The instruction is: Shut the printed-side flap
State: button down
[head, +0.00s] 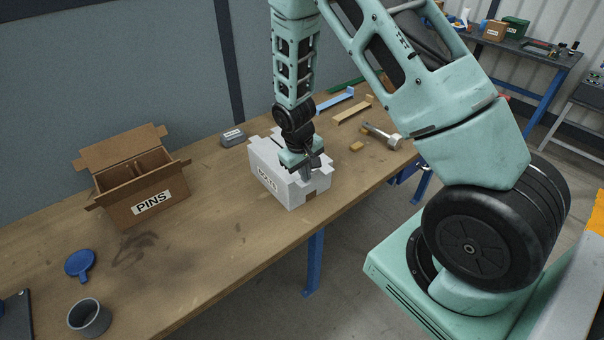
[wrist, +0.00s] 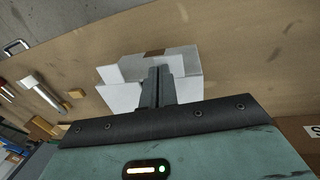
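My gripper (head: 308,176) points down over the carton's top, at or inside the opening; contact cannot be told. In the wrist view my gripper's two fingers (wrist: 158,84) lie side by side, shut, with nothing seen between them. The carton (wrist: 158,62) shows beyond them, with a brown patch on its far end. Pale flaps show left and right of the fingers. The printed-side flap's angle is largely hidden by my gripper.
An open brown PINS box (head: 140,196) stands to the left. A grey block (head: 232,138) lies behind the carton. A hammer-like tool (head: 382,136) and a small tan block (head: 357,147) lie to the right.

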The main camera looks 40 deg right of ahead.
jog(key=shift+d, duration=0.1)
jog(key=shift+r+p, duration=2.15)
jog(key=shift+r, duration=0.7)
jog(key=shift+r+b, duration=0.25)
jog(key=shift+b, duration=0.2)
notch_tip(320, 180, up, 9)
jog(key=b, duration=0.3)
jog(key=shift+r, duration=0.1)
jog(key=s+a+n+y+b, duration=0.1)
jog(key=s+a+n+b, duration=0.3)
jog(key=a, duration=0.6)
jog(key=s+a+y+b, duration=0.1)
jog(key=s+a+b, duration=0.1)
jog(key=s+a, duration=0.6)
jog(key=s+a+f+n+b, duration=0.1)
jog(key=s+a+n, duration=0.1)
jog(key=s+a, duration=0.2)
jog(key=s+a+f+n+b, duration=0.1)
jog(key=s+a+b, duration=0.1)
jog(key=s, duration=0.7)
jog(key=shift+s+a+n, duration=0.4)
jog(key=shift+a, duration=0.5)
